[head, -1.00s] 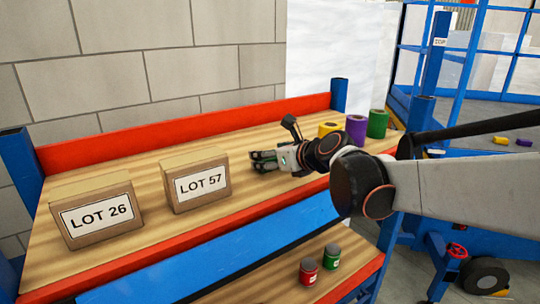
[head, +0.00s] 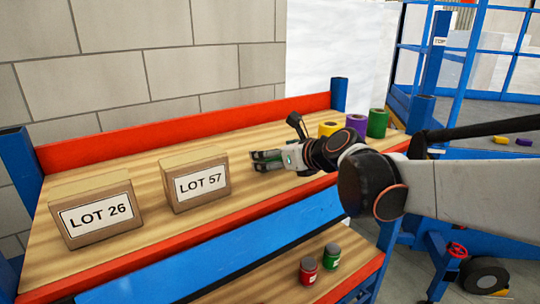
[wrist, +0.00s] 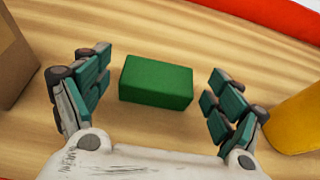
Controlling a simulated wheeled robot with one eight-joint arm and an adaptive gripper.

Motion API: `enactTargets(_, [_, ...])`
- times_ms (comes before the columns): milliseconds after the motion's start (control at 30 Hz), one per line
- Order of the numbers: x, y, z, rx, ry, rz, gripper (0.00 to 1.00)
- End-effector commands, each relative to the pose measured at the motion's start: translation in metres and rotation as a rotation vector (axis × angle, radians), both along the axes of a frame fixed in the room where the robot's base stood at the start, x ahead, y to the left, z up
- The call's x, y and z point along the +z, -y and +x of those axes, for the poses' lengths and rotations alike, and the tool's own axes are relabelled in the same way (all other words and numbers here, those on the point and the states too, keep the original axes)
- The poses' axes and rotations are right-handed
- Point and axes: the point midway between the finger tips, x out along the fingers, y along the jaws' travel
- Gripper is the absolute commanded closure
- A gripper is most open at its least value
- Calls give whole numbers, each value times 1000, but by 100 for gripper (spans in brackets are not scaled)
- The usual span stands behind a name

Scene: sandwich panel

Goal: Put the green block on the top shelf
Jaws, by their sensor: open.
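The green block (wrist: 156,81) lies flat on the wooden bench top, seen in the wrist view. My gripper (wrist: 161,68) is open, with one finger on each side of the block and a clear gap on both sides. In the head view my gripper (head: 266,160) is low over the bench, right of the LOT 57 box, and I cannot make out the block there. A label that seems to read TOP (head: 439,41) is on a blue post at the upper right.
The LOT 57 box (head: 201,184) and LOT 26 box (head: 95,213) stand left of my gripper. Yellow (head: 329,129), purple (head: 357,124) and green (head: 378,123) rolls stand to the right. Red (head: 309,271) and green (head: 332,256) cans are on the lower shelf.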

Motion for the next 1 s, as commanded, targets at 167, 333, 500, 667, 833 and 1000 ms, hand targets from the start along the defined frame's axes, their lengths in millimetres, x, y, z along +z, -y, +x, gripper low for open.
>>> enactTargets(167, [11,17,-24,-2,0,0,14])
enactTargets(333, [22,31,-46,-2,-1,0,14])
enactTargets(500, [31,43,-63,-2,-1,0,14])
enactTargets(667, [36,50,-73,-1,0,0,14])
enactTargets(833, [33,54,-84,25,23,-64,14])
enactTargets(1000, [10,63,-115,169,138,-392,14])
